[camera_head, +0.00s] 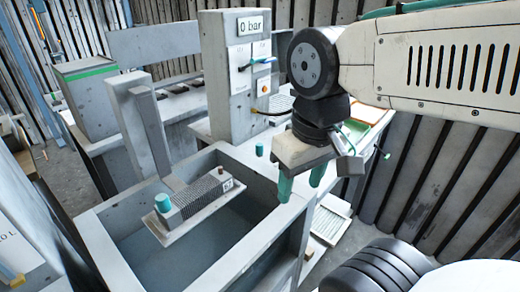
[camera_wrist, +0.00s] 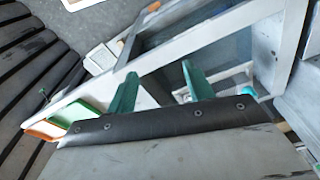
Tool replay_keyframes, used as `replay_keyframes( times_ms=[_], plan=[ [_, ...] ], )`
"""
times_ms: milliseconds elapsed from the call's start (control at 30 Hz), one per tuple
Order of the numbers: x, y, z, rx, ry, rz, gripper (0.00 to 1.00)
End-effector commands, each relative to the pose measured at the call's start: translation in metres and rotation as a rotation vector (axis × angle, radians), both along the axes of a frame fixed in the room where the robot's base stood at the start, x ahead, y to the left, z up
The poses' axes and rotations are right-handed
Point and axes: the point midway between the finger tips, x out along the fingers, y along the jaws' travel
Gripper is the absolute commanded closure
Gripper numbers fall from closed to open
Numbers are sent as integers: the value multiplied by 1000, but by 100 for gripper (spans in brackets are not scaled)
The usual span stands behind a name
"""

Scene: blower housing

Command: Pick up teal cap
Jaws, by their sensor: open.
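A teal cap (camera_head: 162,203) sits on the left end of a grey ribbed block on a plate, inside the open tank in the head view. A second, smaller teal cylinder (camera_head: 259,150) stands on the bench behind the tank; I cannot tell which one the task names. My gripper (camera_head: 301,184) has teal fingers pointing down, apart and empty, to the right of both, near the tank's right rim. In the wrist view, the open fingers (camera_wrist: 158,74) show nothing clearly held between them.
The open tank (camera_head: 101,252) has raised walls around the ribbed block (camera_head: 207,192). A grey upright panel reading "0 bar" (camera_head: 232,100) stands behind. A green-and-orange tray (camera_wrist: 55,128) lies left in the wrist view. A slatted wall (camera_head: 440,175) is at right.

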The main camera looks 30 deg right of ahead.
Motion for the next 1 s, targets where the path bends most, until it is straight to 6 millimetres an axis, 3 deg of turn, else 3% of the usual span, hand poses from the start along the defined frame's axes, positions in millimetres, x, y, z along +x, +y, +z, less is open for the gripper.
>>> replay_keyframes(
  times_ms=[167,467,700,833,1000],
  plan=[
    [29,-13,-1,-44,-15,-90,48],
    [161,-71,-22,-187,-166,-421,48],
    [264,-105,-67,-195,-309,-598,48],
    [300,-113,-91,-169,-358,-651,48],
    [321,-117,-109,-144,-385,-682,48]
  ],
)
